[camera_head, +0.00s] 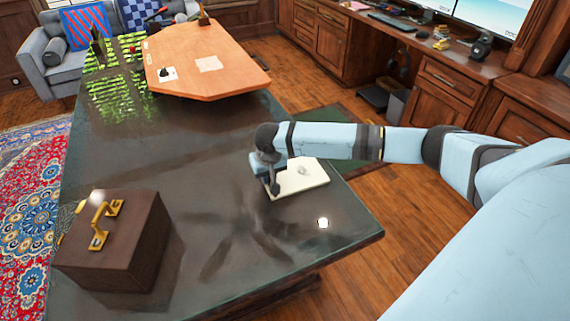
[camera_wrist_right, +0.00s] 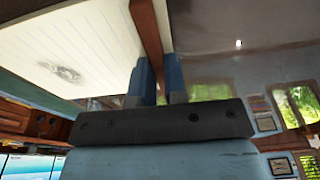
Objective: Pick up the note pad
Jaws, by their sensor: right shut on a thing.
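The note pad (camera_head: 303,180) is a cream, flat pad on the dark table (camera_head: 130,155), near its right edge. My right gripper (camera_head: 272,188) is at the pad's left side in the head view, with the arm reaching in from the right. In the right wrist view, the lined page of the note pad (camera_wrist_right: 70,50) fills the upper left, with a grey smudge on it. The right fingers (camera_wrist_right: 160,85) are shut on the pad's brown edge. Whether the pad is clear of the table is hard to tell. My left gripper is not in view.
A brown briefcase (camera_head: 115,245) with brass handles stands at the table's front left. An orange wooden board (camera_head: 210,65) lies at the far end with papers on it. A wooden desk with screens runs along the back right. The table's middle is clear.

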